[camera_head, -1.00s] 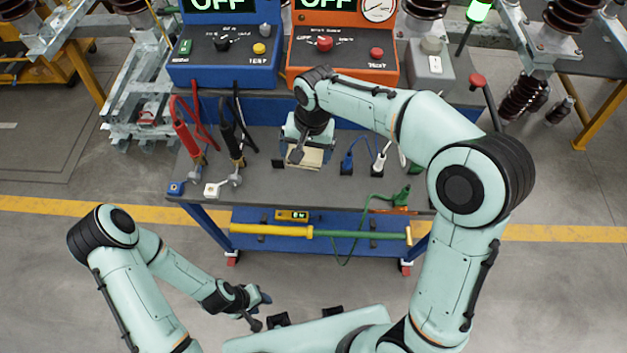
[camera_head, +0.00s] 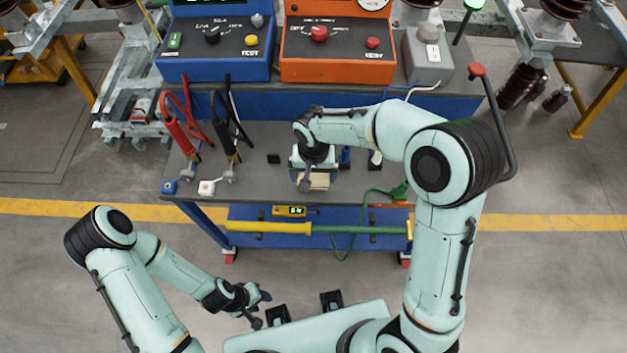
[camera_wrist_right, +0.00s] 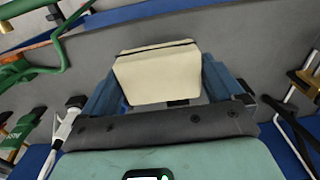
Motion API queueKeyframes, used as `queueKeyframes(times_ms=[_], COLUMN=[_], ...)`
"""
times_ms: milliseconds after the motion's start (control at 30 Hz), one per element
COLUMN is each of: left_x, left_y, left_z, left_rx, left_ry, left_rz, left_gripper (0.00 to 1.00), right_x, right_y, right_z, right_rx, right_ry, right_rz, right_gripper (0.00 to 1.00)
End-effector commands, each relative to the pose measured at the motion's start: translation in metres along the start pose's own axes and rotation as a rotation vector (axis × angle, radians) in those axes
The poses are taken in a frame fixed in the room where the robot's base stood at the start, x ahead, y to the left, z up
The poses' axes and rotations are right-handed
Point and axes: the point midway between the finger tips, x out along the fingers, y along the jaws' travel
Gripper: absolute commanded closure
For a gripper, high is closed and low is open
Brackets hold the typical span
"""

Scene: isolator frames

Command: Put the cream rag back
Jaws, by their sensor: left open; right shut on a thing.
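The cream rag (camera_head: 316,181) is a folded pad over the grey top of the blue cart (camera_head: 262,187). My right gripper (camera_head: 313,176) is shut on it from above; the arm hides part of it in the head view. In the right wrist view the rag (camera_wrist_right: 158,75) sits between the two blue fingers of the gripper (camera_wrist_right: 160,85). Whether it touches the cart top is hard to tell. My left gripper (camera_head: 262,297) is open and empty, low in front of the cart.
Red clamp (camera_head: 178,132) and black clamp (camera_head: 228,137) stand at the cart's left. A blue test box (camera_head: 213,45), an orange test box (camera_head: 336,45) and a grey box (camera_head: 428,55) line the back. A yellow-green rod (camera_head: 300,228) lies on the lower shelf. Free cart top lies left of the rag.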

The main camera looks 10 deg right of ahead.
Motion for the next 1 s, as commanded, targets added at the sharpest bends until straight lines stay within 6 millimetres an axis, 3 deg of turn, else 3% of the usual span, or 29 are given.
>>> queueKeyframes(times_ms=[300, 633, 667, 1000], left_x=[0.003, 0.003, 0.003, 0.002], left_y=[-0.001, -0.002, -0.002, -0.001], left_z=[0.001, 0.001, 0.001, 0.001], left_rx=[0.0, -0.001, -0.001, 0.0], left_ry=[-0.001, -0.002, -0.002, -0.001], left_rz=[0.0, -0.001, -0.001, 0.0], left_gripper=[0.57, 0.57, 0.57, 0.57], right_x=[0.041, 0.044, 0.044, 0.037], right_y=[0.0, 0.0, 0.0, 0.0], right_z=[0.001, 0.001, 0.001, 0.0], right_rx=[0.001, 0.001, 0.001, 0.001], right_ry=[-0.002, 0.0, 0.0, 0.002], right_rz=[0.001, 0.0, 0.0, -0.002], right_gripper=[0.3, 0.3, 0.0, 0.0])
